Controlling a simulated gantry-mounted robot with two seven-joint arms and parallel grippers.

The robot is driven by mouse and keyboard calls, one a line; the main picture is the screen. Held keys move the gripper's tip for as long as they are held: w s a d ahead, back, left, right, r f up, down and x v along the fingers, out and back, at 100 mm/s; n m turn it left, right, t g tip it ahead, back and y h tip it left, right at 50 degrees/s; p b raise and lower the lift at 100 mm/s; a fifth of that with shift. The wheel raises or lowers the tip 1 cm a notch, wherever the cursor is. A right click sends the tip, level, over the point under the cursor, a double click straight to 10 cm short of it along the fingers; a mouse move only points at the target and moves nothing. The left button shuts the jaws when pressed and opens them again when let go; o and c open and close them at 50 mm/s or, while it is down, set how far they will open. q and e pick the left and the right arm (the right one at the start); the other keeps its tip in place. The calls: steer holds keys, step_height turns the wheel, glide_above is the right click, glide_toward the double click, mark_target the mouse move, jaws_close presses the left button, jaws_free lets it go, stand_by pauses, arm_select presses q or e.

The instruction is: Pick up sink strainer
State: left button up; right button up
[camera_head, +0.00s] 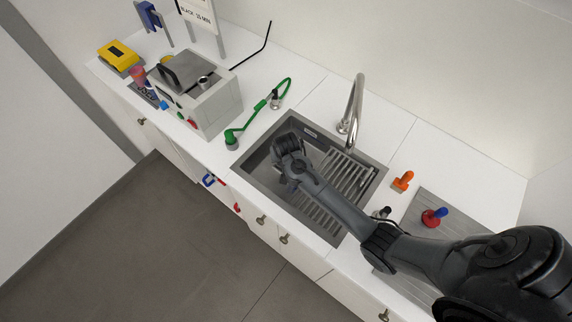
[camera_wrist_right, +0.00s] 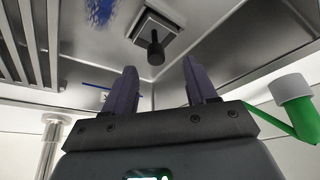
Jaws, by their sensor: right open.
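The sink strainer (camera_wrist_right: 152,27) shows in the right wrist view as a square metal piece with a black knob, on the floor of the sink basin. My right gripper (camera_wrist_right: 158,75) is open and empty, with the knob seen between and beyond its two fingertips, apart from them. In the head view my right gripper (camera_head: 288,184) is low inside the sink (camera_head: 262,187), toward its left part. The strainer is hidden behind my right arm in that view. My left gripper is in neither view.
A slatted rack (camera_head: 348,178) covers the sink's right part, and a tall faucet (camera_head: 354,105) stands behind. A green hose piece (camera_head: 233,137) lies left of the sink. A grey machine (camera_head: 205,98) stands farther left. Orange (camera_head: 402,181) and red-blue (camera_head: 434,216) knobbed items are at right.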

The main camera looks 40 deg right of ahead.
steer(key=shift+d+b+x, duration=0.2)
steer(key=shift+b+x, duration=0.05)
steer(key=shift+x, duration=1.5)
steer(key=shift+d+b+x, duration=0.2)
steer(key=shift+x, duration=1.6)
steer(key=shift+r, duration=0.1)
jaws_close()
